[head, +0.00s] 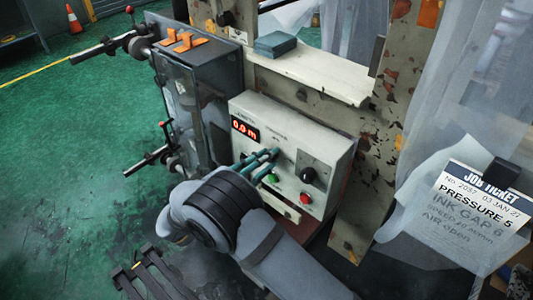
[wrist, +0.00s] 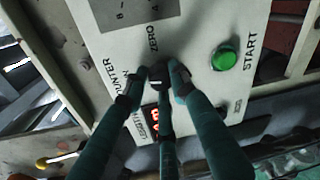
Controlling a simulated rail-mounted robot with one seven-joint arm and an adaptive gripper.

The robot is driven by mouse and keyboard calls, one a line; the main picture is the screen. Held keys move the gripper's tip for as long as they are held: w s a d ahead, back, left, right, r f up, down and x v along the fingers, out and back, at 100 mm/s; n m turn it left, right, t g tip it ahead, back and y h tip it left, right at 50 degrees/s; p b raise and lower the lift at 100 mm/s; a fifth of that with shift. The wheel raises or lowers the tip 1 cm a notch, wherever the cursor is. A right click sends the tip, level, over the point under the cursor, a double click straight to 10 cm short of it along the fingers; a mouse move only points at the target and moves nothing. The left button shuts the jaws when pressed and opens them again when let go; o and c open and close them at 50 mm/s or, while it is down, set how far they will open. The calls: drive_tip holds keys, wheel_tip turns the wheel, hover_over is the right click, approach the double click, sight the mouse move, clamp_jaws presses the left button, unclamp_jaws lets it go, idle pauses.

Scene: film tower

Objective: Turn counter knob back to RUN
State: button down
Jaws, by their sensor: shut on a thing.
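The counter knob (wrist: 157,70) is small and dark, set in the pale panel of the control box (head: 325,150). In the wrist view it sits between the teal fingertips of my gripper (wrist: 160,76), which is shut on it. A small pale mark shows on the knob, but I cannot tell exactly where it points. The word ZERO is readable beside it; the RUN label is mostly hidden by a finger. In the head view my gripper (head: 262,163) reaches the panel below the red display (head: 244,128), which reads 0.0 m, and hides the knob.
A green START button (wrist: 225,59) is close beside the fingers; it also shows in the head view (head: 271,178). A larger black knob (head: 308,175) and a red button (head: 305,198) are to the right. A job ticket (head: 472,210) hangs at far right. Green floor is open at left.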

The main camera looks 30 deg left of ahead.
drive_tip(key=shift+s+a+n+p, duration=0.15)
drive_tip(key=shift+n+p, duration=0.4)
drive_tip(key=shift+n, duration=0.65)
drive_tip(key=shift+f, duration=0.15)
drive_tip(key=c, duration=1.5)
unclamp_jaws()
drive_tip(key=shift+h, duration=0.3)
drive_tip(key=shift+o, duration=0.3)
drive_tip(key=s+a+r, duration=0.1)
drive_tip(key=s, duration=1)
drive_tip(key=shift+s+a+r, duration=0.25)
drive_tip(key=shift+s, duration=0.05)
